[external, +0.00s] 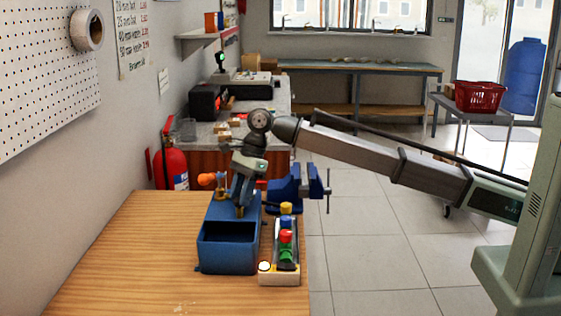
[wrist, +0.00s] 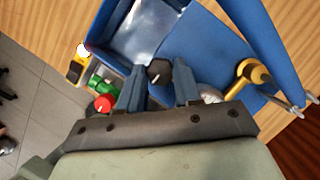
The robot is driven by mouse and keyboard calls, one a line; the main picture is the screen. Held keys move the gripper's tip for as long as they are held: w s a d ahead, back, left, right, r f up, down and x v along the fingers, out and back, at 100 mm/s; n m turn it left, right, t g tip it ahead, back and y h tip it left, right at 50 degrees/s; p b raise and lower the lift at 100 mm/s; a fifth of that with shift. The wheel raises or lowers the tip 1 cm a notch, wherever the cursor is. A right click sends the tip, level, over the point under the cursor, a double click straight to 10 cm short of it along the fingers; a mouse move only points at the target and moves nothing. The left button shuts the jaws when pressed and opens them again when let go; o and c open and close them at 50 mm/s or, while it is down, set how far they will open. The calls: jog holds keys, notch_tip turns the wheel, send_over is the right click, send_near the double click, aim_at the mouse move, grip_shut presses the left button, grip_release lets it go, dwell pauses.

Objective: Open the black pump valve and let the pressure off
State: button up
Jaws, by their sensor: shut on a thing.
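The blue pump (external: 228,253) stands on the wooden bench, with an open tank at its near end. It also shows in the wrist view (wrist: 205,45). The black valve (wrist: 159,71) is a small round knob with a pale mark, on the pump beside the tank. My gripper (wrist: 159,84) is shut on it, one finger on each side. In the external view my gripper (external: 241,201) points down over the pump and hides the knob. A brass fitting (wrist: 252,76) and a partly hidden round gauge (wrist: 210,95) sit to the right in the wrist view.
A tray (external: 279,280) with yellow, red and green caps and a white round piece stands right of the pump. A blue vise (external: 290,187) is behind it. An orange-ended handle (external: 207,179) sticks out left. The bench's left side (external: 120,255) is clear.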

jog(key=shift+n, duration=0.4)
jog(key=n, duration=0.2)
jog(key=n+h, duration=0.1)
jog(key=n+g+h, duration=0.1)
jog(key=n, duration=0.1)
jog(key=shift+w+a+n, duration=0.15)
jog(key=shift+a+n, duration=0.15)
jog(key=n+h, duration=0.2)
jog(key=n, duration=0.4)
jog(key=shift+a, duration=0.1)
jog(key=shift+h, duration=0.3)
jog(key=o, duration=1)
jog(key=shift+o, duration=0.2)
